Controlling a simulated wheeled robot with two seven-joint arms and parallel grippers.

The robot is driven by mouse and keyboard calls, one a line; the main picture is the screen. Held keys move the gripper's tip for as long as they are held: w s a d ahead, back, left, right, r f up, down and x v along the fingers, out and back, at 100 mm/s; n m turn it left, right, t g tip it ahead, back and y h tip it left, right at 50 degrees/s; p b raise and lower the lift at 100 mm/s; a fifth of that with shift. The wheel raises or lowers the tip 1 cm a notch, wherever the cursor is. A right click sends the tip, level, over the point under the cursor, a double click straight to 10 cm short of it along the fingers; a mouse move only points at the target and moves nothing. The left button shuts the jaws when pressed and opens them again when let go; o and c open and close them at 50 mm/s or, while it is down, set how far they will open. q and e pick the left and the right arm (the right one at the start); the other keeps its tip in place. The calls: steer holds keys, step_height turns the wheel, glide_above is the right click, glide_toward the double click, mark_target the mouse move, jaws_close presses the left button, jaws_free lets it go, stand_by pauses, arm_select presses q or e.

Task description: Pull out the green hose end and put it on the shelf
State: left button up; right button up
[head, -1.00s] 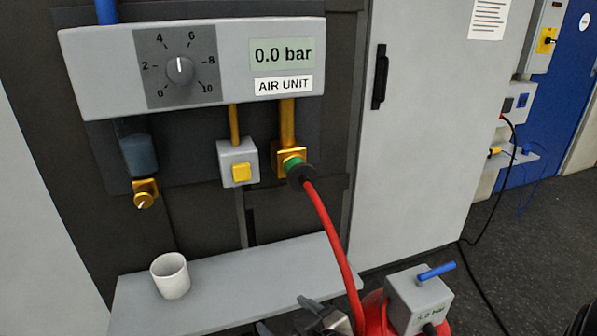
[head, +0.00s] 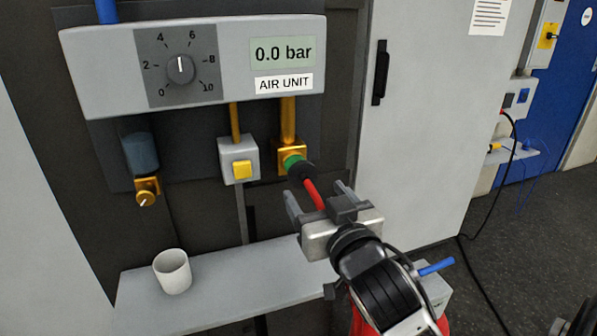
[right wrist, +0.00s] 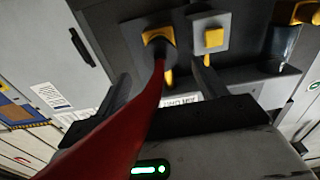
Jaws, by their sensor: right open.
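The green hose end (head: 293,163) with its black collar (head: 301,172) sits in the brass outlet (head: 285,157) below the air unit (head: 190,68). The red hose (head: 314,194) runs from it down toward my right gripper (head: 318,196). My right gripper is open, with its fingers pointing at the hose end and the hose passing between or just over them. In the right wrist view the red hose (right wrist: 130,125) crosses between the fingers, below the black collar (right wrist: 159,43). The shelf (head: 220,285) is the grey ledge below. My left gripper is not in view.
A white cup (head: 172,271) stands on the left of the shelf; the middle of the shelf is clear. A yellow button box (head: 239,160) is just left of the outlet. A brass valve (head: 146,192) hangs further left. The display reads 0.0 bar.

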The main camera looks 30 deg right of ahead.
mark_target(301, 173)
steer(key=x, duration=0.6)
steer(key=shift+w+r+p, duration=0.1)
steer(key=shift+w+p, duration=0.3)
steer(key=shift+w+d, duration=0.2)
steer(key=shift+w, duration=0.4)
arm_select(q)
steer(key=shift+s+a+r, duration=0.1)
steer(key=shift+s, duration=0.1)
arm_select(e)
steer(key=shift+w, duration=0.25)
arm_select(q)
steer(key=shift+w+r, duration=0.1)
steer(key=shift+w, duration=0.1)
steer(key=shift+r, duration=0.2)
arm_select(e)
steer(key=shift+p, duration=0.35)
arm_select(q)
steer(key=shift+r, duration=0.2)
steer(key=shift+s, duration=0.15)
